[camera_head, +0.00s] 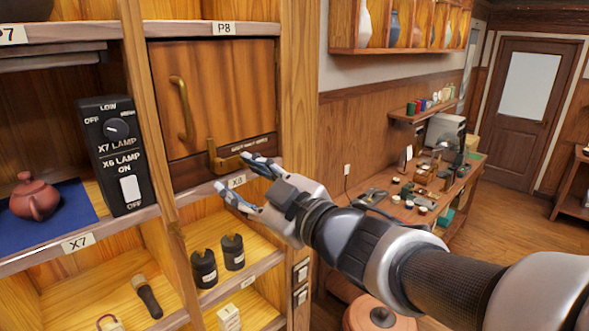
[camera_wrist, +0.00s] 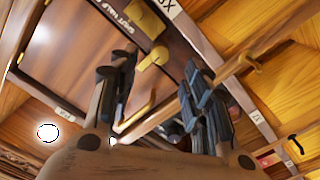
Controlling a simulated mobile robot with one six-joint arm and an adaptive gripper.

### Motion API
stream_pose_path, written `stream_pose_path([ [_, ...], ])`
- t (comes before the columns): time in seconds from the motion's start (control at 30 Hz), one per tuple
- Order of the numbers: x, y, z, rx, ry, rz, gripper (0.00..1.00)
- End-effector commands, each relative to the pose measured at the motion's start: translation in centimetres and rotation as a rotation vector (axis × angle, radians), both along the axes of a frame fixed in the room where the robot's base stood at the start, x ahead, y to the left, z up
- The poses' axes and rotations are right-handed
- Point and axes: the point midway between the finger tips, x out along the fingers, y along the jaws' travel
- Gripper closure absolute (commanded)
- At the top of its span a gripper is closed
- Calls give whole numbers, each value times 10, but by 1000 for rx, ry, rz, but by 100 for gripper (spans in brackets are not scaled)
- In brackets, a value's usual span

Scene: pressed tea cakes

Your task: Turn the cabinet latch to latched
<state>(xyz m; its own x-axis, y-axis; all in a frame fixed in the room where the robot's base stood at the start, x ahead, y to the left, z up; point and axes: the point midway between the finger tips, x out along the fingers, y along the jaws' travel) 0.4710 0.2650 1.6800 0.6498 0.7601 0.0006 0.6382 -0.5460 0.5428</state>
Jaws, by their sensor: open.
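The cabinet latch (camera_head: 224,162) is brass and sits at the lower edge of a closed wooden cabinet door (camera_head: 228,85) under the P8 label. In the wrist view, the latch (camera_wrist: 153,58) shows between and beyond the fingers of my gripper (camera_wrist: 157,72). I cannot tell whether a finger touches it. Nothing is held.
A brass door pull (camera_head: 181,108) is on the door's left. A black lamp switch box (camera_head: 117,155) and a red teapot (camera_head: 34,196) stand left. Dark canisters (camera_head: 204,268) are on the shelf below. A wooden post (camera_head: 298,90) rises right of the door. The floor lies open at right.

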Motion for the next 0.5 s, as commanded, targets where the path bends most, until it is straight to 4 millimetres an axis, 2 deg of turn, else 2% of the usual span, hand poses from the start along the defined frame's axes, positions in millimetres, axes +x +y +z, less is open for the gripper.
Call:
stream_pose_path([
  [0.03, -7, -9, 1, 0, -3, -3, 55],
  [0.2, -24, -30, 0, 0, -1, -3, 55],
  [0.5, -34, -40, -1, 0, 2, 0, 55],
])
